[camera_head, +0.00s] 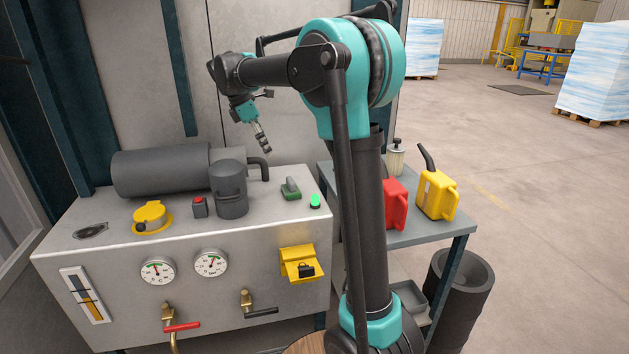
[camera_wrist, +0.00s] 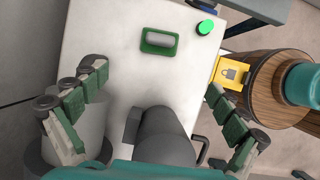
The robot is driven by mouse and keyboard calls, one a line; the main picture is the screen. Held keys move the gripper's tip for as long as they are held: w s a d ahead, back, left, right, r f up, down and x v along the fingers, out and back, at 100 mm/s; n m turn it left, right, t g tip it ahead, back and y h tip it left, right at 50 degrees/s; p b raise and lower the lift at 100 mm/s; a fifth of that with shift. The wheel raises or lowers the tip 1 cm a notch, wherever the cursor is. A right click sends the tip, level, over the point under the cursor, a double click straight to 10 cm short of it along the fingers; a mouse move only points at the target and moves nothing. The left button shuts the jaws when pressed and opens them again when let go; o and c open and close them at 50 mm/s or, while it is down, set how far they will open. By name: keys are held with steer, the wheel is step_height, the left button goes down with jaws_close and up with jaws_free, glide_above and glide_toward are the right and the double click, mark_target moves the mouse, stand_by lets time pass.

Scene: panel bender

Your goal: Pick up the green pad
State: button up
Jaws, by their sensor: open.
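The green pad (camera_head: 291,189), with a grey raised part on top, lies flat on the light grey top of the machine cabinet, near its right end. In the wrist view the green pad (camera_wrist: 146,47) is a green-edged rectangle beyond my fingertips. My gripper (camera_head: 265,147) hangs above the cabinet top, up and left of the pad in the head view. In the wrist view my gripper (camera_wrist: 155,80) has its fingers wide apart, with nothing held between them. The pad is fully visible in the wrist view.
A round bright green button (camera_head: 315,201) sits right of the pad. A dark upright cylinder (camera_head: 230,192), a red button box (camera_head: 200,207), a large horizontal cylinder (camera_head: 160,172) and a yellow cap (camera_head: 152,215) stand left. A side table (camera_head: 420,232) holds red and yellow cans.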

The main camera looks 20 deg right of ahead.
mark_target(288, 180)
steer(key=x, duration=0.7)
steer(key=w+x, duration=0.1)
steer(key=x, duration=0.3)
steer(key=shift+d+r, duration=0.15)
steer(key=shift+d, duration=0.25)
steer(key=shift+s+x, duration=0.2)
steer(key=shift+x, duration=1.3)
steer(key=shift+s+x, duration=0.2)
steer(key=shift+x, duration=1.3)
steer(key=c, duration=1.2)
steer(key=shift+r, duration=0.1)
steer(key=shift+c, duration=0.2)
step_height(288, 180, up, 20)
